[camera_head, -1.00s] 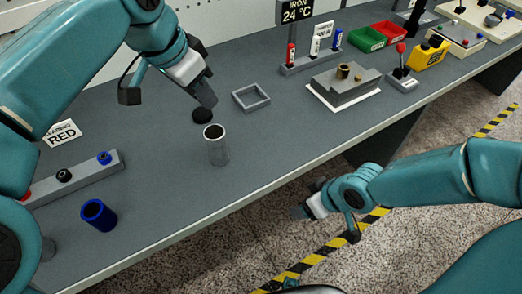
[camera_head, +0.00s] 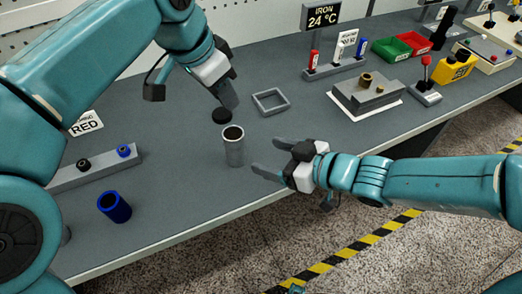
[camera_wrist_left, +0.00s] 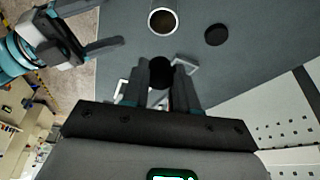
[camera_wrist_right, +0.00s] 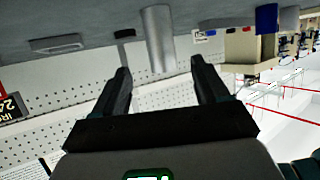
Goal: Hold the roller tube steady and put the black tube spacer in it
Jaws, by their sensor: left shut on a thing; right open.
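The grey roller tube (camera_head: 234,150) stands upright on the bench, its dark open top showing in the left wrist view (camera_wrist_left: 162,21). My left gripper (camera_head: 232,102) is above the bench, just behind the tube, and shut. In its wrist view it grips a small black round piece (camera_wrist_left: 161,72), seemingly the black tube spacer, off to the side of the tube opening. The head view hides this piece. My right gripper (camera_head: 270,157) is open and empty to the right of the tube. In its wrist view the tube (camera_wrist_right: 158,40) stands ahead of the fingers, apart from them.
A black disc (camera_head: 222,115) lies behind the tube. An empty square frame (camera_head: 270,101) lies beside it. A blue tube (camera_head: 115,207) and a grey rack (camera_head: 70,180) with black and blue pieces are at left. A stepped grey block (camera_head: 365,93) is at right. The bench front edge is close.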

